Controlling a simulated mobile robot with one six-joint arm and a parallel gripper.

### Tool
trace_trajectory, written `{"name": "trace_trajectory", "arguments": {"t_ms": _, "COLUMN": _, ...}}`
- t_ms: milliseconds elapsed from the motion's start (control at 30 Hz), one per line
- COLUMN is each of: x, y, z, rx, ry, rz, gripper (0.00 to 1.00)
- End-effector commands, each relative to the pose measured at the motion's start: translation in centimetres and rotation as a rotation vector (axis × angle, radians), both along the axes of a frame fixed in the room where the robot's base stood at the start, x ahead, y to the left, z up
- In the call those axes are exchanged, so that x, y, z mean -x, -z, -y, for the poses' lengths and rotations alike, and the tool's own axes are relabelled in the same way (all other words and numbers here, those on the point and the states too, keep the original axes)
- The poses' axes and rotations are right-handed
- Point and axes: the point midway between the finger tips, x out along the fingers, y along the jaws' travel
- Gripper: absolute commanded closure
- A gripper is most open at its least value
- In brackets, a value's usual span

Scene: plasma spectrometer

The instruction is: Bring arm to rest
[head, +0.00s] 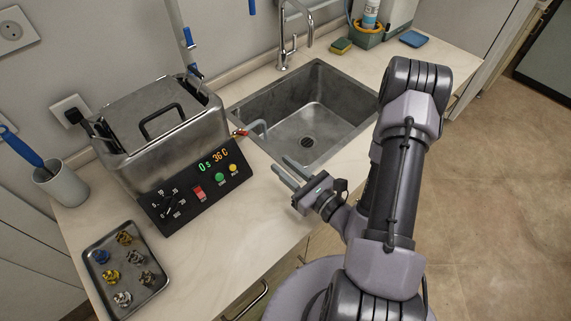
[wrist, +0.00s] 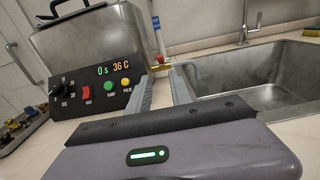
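My arm (head: 393,190) is bent over the counter's front edge on the right of the head view. My gripper (head: 288,171) is open, its two fingers apart with nothing between them. It is above the counter, between the metal bath machine and the sink. In the wrist view the gripper (wrist: 163,75) shows the same gap between its fingers, with the machine to the left and the sink to the right.
The metal bath machine (head: 155,110) has a lid, knobs, buttons and a display reading 0 s and 36 C. The sink (head: 262,101) with its tap (head: 283,40) is at the back. A tray (head: 89,253) with several small metal parts is front left. A cup (head: 66,187) stands behind it.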

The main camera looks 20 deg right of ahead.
Motion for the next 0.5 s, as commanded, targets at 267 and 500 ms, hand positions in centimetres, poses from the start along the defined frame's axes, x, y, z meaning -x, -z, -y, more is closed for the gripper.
{"name": "trace_trajectory", "arguments": {"t_ms": 267, "x": 0.1, "y": 0.1, "z": 0.0, "rx": 0.000, "ry": -0.001, "rz": 0.000, "gripper": 0.75}}
{"name": "trace_trajectory", "arguments": {"t_ms": 500, "x": -0.3, "y": -2.1, "z": -1.9, "rx": 0.018, "ry": -0.100, "rz": 0.046, "gripper": 0.75}}
